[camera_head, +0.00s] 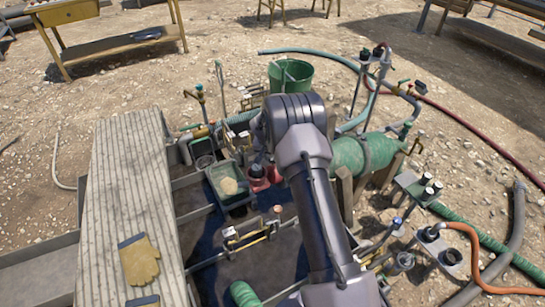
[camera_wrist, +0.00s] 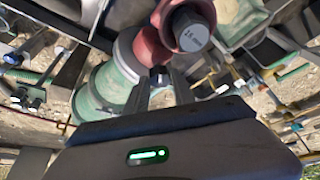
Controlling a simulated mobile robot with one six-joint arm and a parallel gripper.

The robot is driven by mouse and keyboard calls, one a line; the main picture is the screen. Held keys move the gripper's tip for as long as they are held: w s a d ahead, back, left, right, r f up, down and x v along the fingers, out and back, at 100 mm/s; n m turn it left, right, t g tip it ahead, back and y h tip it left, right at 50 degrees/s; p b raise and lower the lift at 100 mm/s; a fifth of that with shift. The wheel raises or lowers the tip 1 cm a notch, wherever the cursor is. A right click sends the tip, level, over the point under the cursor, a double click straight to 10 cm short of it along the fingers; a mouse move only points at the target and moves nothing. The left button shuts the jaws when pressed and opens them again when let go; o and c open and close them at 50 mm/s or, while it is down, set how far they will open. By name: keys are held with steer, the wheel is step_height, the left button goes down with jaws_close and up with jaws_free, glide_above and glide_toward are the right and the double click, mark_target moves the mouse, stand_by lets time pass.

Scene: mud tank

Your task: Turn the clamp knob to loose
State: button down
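My gripper (camera_wrist: 160,80) shows in the wrist view with its two fingers apart. A small dark knob-like part (camera_wrist: 158,72) shows between and just beyond the fingertips; I cannot tell whether the fingers touch it. It sits beside a red fitting (camera_wrist: 150,45), against a pale flange on a green pipe (camera_wrist: 103,88). I cannot tell for sure that this dark part is the clamp knob, nor how it is turned. In the head view the red fitting (camera_head: 262,180) shows left of my arm, which hides the gripper's fingers.
A dark grey capped cylinder (camera_wrist: 191,33) stands close to the fingers. A green tray (camera_head: 230,185) with a tan lump is left of the red fitting. Brass valves (camera_head: 248,235), a green bucket (camera_head: 290,77) and hoses crowd around. Wooden planks (camera_head: 125,200) lie at left with gloves.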

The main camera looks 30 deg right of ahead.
steer(key=shift+r+n+p, duration=0.1)
steer(key=shift+n+p, duration=0.2)
steer(key=shift+p, duration=0.05)
steer(key=shift+s+d+r+n+t+y+p, duration=0.1)
steer(key=shift+n+t+y+p, duration=0.25)
steer(key=shift+n+p, duration=0.6)
steer(key=shift+d+f+n+y+p, duration=0.15)
steer(key=shift+n+y+p, duration=0.35)
steer(key=shift+n, duration=0.65)
steer(key=n+b, duration=0.1)
steer(key=n+y+b, duration=0.1)
steer(key=shift+f+n+t, duration=0.25)
steer(key=shift+n, duration=0.15)
steer(key=shift+r+n+y+b, duration=0.1)
steer(key=shift+n+y+b, duration=0.35)
steer(key=shift+n+b, duration=0.35)
steer(key=n+y, duration=0.1)
steer(key=n, duration=0.2)
steer(key=shift+d+r, duration=0.1)
steer(key=shift+d+n+g+y, duration=0.1)
steer(key=shift+n+g+y, duration=0.25)
steer(key=shift+n, duration=0.7)
steer(key=shift+n+g+y, duration=0.25)
steer(key=shift+n+g, duration=0.1)
steer(key=shift+n, duration=0.7)
